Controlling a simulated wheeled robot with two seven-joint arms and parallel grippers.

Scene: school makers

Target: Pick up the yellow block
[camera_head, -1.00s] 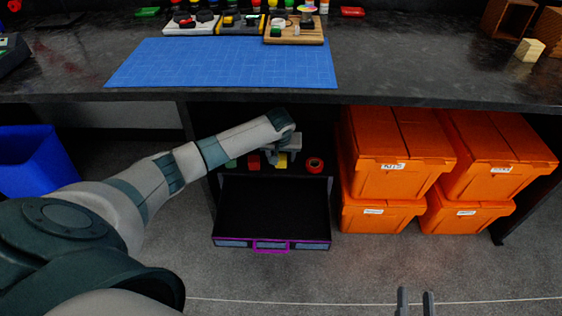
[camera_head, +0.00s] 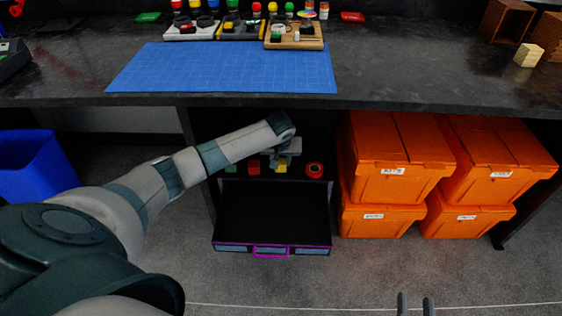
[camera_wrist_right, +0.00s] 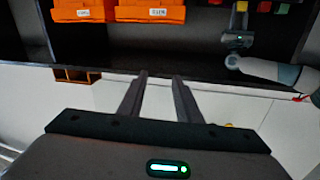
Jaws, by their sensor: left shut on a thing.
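The small yellow block (camera_head: 281,169) is inside the dark space under the bench, behind the open drawer, in the head view. My left gripper (camera_head: 283,162) reaches in from the left and is shut on the block from above. The gripper hides the block's upper part. I cannot tell whether the block still touches the surface below it. My right gripper (camera_head: 415,304) is at the bottom edge of the head view, far from the block. In the right wrist view its two fingers (camera_wrist_right: 160,80) are apart with nothing between them.
A red block (camera_head: 253,167) and a green block (camera_head: 231,166) stand left of the yellow one, and a red ring (camera_head: 314,169) right of it. The black drawer (camera_head: 272,246) is open and looks empty. Orange crates (camera_head: 400,185) are stacked at right; a blue bin (camera_head: 35,165) stands at left.

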